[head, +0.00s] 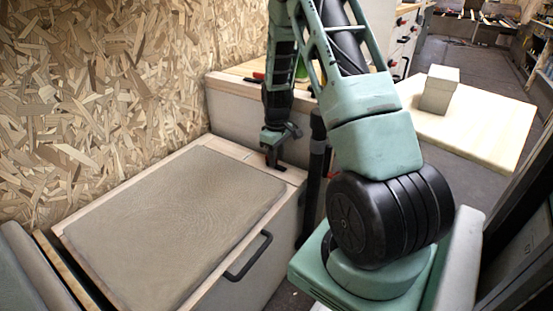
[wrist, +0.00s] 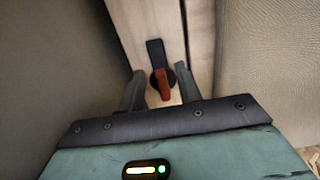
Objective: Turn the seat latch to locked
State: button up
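The seat latch shows in the wrist view as a black plate (wrist: 155,52) with a red-orange lever (wrist: 162,86) on a round dark pivot. It is fixed on a pale wooden strip of the seat box. The lever lies nearly in line with the plate, its free end toward my gripper's body. My gripper (wrist: 160,70) is open, with one finger on each side of the lever and visible gaps. In the head view my gripper (head: 272,148) points down at the far end of the seat box; it largely hides the latch there.
The seat box has a grey-beige cushion (head: 170,225) and a black handle (head: 249,258) on its front. A chipboard wall (head: 120,90) rises behind it. A pale table (head: 470,125) with a grey block (head: 439,89) stands at the right.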

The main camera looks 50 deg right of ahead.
grip_shut()
jog(key=shift+a+r+m+p, duration=0.1)
jog(key=shift+m+p, duration=0.3)
jog(key=shift+p, duration=0.1)
jog(key=shift+a+r+m+p, duration=0.15)
jog(key=shift+m+p, duration=0.75)
jog(key=shift+p, duration=0.2)
jog(key=m+p, duration=0.3)
jog(key=shift+w+a+m, duration=0.1)
jog(key=shift+a+m, duration=0.2)
jog(key=m+p, duration=0.1)
jog(key=m, duration=0.1)
jog(key=m+p, duration=0.4)
jog(key=shift+w+a, duration=0.35)
jog(key=shift+a, duration=0.05)
jog(key=m+p, duration=0.1)
jog(key=m, duration=0.2)
jog(key=w+m+p, duration=0.1)
jog(key=m+p, duration=0.1)
jog(key=shift+a+f+m, duration=0.1)
jog(key=shift+f+m, duration=0.1)
jog(key=shift+m, duration=0.2)
